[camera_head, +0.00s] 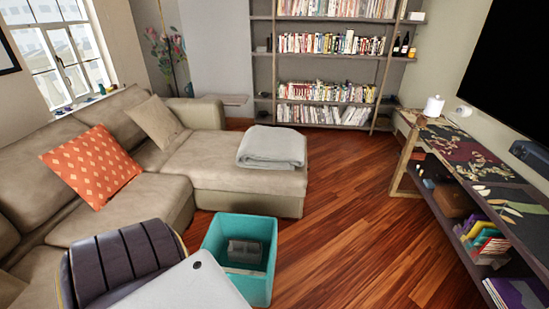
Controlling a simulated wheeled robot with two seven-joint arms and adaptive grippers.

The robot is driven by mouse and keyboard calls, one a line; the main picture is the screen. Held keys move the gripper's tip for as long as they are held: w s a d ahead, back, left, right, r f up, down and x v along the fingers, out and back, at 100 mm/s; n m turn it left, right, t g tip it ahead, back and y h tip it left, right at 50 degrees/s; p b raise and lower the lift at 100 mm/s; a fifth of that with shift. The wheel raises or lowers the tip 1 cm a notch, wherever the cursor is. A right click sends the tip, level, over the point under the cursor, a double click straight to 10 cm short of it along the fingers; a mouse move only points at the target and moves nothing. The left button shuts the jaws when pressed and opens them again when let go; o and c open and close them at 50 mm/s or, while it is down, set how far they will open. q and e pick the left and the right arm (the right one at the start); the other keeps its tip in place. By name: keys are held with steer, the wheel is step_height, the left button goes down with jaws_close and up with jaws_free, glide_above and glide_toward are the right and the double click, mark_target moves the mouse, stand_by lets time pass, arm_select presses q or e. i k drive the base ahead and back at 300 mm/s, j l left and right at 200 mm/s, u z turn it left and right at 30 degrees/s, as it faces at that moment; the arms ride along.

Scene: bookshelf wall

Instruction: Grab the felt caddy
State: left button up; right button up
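A teal open-topped box (257,291), which looks like the felt caddy, stands upright on the wooden floor at the bottom middle of the head view. Grey and pale items lie inside it. Its lower left part is hidden behind a pale grey flat panel in the foreground. Neither of my grippers shows in the head view, so I cannot see their state or where they are relative to the box.
A dark ribbed seat back (122,258) is left of the box. A beige sofa (215,160) with an orange cushion (92,166) and folded grey blanket (271,147) lies behind. A low shelf table (460,150) runs along the right. Floor (345,215) between is clear.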

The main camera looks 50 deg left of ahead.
mark_target(239, 250)
steer(key=i+l+z, duration=0.15)
steer(key=i, duration=0.55)
steer(key=i+u, duration=0.3)
steer(key=i+l+u, duration=0.1)
steer(key=i+u, duration=0.4)
steer(key=u, duration=0.25)
steer(key=i+u, duration=0.25)
steer(key=u, duration=0.2)
steer(key=i+l+u, duration=0.2)
steer(key=u, duration=0.2)
steer(key=i+l+u, duration=0.15)
steer(key=u, duration=0.3)
steer(key=i+l+u, duration=0.15)
steer(key=u, duration=0.3)
steer(key=i+l+u, duration=0.15)
steer(key=u, duration=0.3)
steer(key=l+u, duration=0.45)
steer(key=i+l+u, duration=0.1)
steer(key=u, duration=0.3)
steer(key=l+u, duration=0.45)
steer(key=l, duration=0.25)
steer(key=l+u, duration=0.5)
steer(key=l, duration=0.15)
